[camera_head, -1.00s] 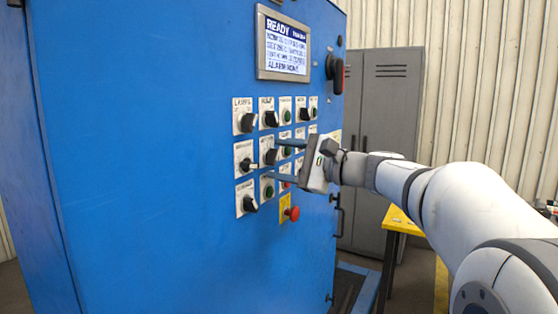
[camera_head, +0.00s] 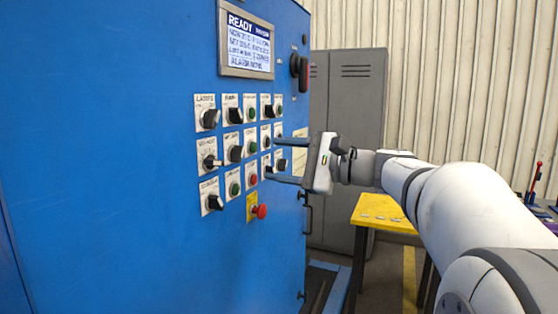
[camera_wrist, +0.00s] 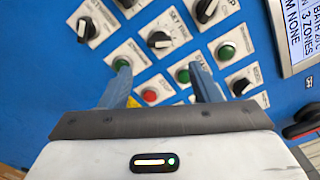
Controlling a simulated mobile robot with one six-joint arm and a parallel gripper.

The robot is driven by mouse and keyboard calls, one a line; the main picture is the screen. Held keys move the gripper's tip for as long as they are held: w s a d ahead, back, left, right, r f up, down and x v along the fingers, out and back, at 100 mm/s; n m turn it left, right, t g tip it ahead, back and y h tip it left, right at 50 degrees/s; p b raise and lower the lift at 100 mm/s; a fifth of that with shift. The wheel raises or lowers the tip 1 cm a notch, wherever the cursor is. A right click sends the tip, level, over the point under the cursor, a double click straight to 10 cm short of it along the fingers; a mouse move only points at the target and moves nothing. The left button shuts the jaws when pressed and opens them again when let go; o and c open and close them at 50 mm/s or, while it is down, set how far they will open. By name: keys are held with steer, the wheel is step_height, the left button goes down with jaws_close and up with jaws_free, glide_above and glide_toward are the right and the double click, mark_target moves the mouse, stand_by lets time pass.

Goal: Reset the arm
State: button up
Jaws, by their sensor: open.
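My gripper (camera_head: 280,161) is open in the head view, its two fingers pointing left at the blue cabinet's control panel. It is at the right part of the rows of knobs and buttons, with nothing seen between the fingers. In the wrist view the two fingers (camera_wrist: 162,82) stand apart, with a red button (camera_wrist: 150,95) and a green button (camera_wrist: 183,75) showing between them. Whether the fingertips touch the panel I cannot tell. My white arm reaches in from the right.
The blue cabinet (camera_head: 110,120) carries a screen (camera_head: 247,46) reading READY, a red emergency button (camera_head: 260,211) and a dark rotary handle (camera_head: 300,70). A grey locker (camera_head: 347,120) stands behind. A yellow-topped table (camera_head: 383,213) is below my arm. Free room lies right of the panel.

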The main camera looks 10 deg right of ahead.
steer(key=shift+f, duration=0.1)
steer(key=s+a+f+n+g+h+p, duration=0.1)
steer(key=s+a+f+n+g+h, duration=0.15)
steer(key=s+f, duration=0.45)
steer(key=s+a+f+n+g+h, duration=0.1)
steer(key=s+f+n+g+h, duration=0.2)
steer(key=f, duration=0.7)
steer(key=s+d+f+n+g+h, duration=0.1)
steer(key=s+d+f+n+h, duration=0.2)
steer(key=s+f, duration=0.3)
steer(key=s+d+f+n+g+h+p, duration=0.1)
steer(key=s+d+f+n+h, duration=0.3)
steer(key=f, duration=0.5)
steer(key=shift+s+d+h, duration=0.2)
steer(key=shift+s+h, duration=1.05)
steer(key=shift+s, duration=0.45)
